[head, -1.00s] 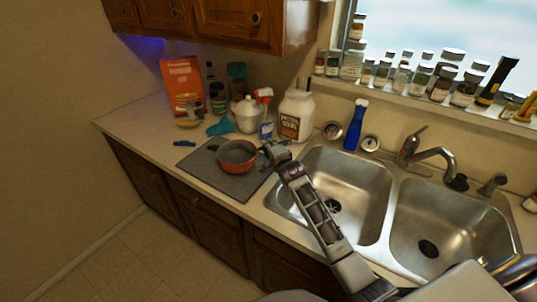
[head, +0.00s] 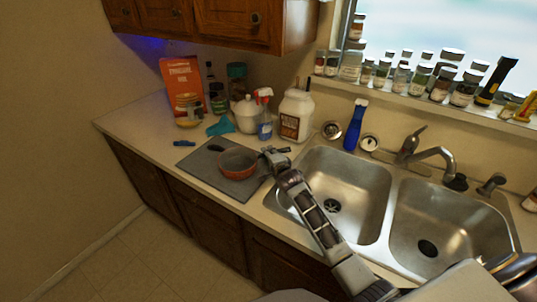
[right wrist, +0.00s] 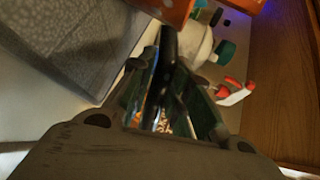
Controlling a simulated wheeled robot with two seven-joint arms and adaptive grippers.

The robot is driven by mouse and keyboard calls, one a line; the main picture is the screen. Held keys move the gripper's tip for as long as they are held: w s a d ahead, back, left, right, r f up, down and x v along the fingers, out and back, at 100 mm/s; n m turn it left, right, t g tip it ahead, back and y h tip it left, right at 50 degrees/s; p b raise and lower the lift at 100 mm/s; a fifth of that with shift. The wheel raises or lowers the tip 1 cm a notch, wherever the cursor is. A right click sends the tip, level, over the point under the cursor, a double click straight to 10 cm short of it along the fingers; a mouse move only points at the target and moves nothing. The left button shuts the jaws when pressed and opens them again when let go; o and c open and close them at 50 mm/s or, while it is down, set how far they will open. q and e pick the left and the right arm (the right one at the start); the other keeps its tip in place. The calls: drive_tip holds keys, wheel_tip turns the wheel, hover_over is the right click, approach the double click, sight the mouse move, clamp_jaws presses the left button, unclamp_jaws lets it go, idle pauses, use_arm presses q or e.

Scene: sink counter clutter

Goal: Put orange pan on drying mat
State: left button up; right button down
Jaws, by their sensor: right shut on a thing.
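The orange pan (head: 238,171) is over the grey drying mat (head: 238,189) in the head view, with its open top upward. I cannot tell whether its base touches the mat. My right gripper (head: 265,154) is at the pan's right side. In the right wrist view, my right gripper (right wrist: 168,90) is shut on the pan's dark handle, and part of the orange pan (right wrist: 172,9) shows at the top edge. The mat (right wrist: 75,35) fills the upper left there. My left gripper is not in view.
A spray bottle (head: 265,115), a white jug (head: 296,116), a white pot (head: 247,114) and an orange box (head: 181,85) stand behind the mat. A teal cloth-like item (head: 221,127) lies near the mat. The double sink (head: 340,190) is to the right.

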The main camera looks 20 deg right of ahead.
drive_tip(key=c, duration=1.3)
unclamp_jaws()
drive_tip(key=shift+c, duration=0.2)
drive_tip(key=shift+b+v, duration=0.4)
drive_tip(key=shift+v, duration=5.6)
drive_tip(key=shift+s, duration=0.1)
